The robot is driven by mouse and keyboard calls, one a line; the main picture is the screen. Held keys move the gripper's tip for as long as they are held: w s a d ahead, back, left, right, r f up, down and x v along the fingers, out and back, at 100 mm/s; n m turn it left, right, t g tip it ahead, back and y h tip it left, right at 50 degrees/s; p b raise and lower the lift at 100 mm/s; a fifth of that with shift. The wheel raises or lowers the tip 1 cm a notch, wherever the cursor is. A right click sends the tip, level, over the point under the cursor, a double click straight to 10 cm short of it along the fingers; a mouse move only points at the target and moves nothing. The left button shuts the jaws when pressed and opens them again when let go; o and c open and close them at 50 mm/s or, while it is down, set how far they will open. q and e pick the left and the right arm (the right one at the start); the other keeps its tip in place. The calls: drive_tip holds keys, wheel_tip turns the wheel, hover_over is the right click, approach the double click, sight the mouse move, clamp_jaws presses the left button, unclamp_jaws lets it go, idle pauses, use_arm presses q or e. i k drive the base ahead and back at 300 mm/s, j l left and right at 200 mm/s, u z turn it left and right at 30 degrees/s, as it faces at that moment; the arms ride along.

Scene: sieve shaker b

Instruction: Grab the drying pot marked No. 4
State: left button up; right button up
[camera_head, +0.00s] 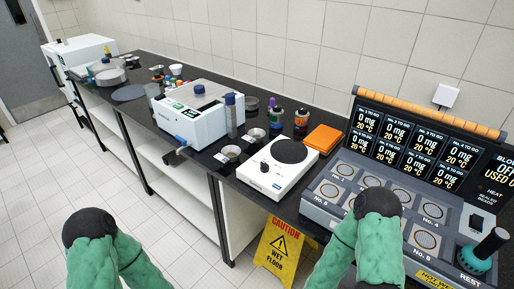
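The heating station (400,190) stands at the right, with numbered round places in two rows. A label reading No. 4 is at the right end of its back row, beside a round metal disc (430,211). I cannot tell whether that disc is a pot or a bare heating plate. Small metal bowls, one nearer (231,153) and one farther (256,134), sit on the bench left of the white hotplate; no number on them is readable. Two green arms of mine with dark rounded ends show at the bottom, the right one covering part of the station's front row. No gripper fingers are visible.
The white hotplate (277,168) stands left of the station, with an orange block (323,139) and bottles (301,121) behind. A white machine (193,113) stands farther left on the dark bench. A yellow wet floor sign (277,247) stands in front of the bench.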

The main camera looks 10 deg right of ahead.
sight(255, 136)
drive_tip(key=i+j, duration=0.2)
drive_tip(key=j, duration=0.15)
drive_tip(key=i+j+u, duration=0.1)
drive_tip(key=j, duration=0.25)
drive_tip(key=i+j, duration=0.3)
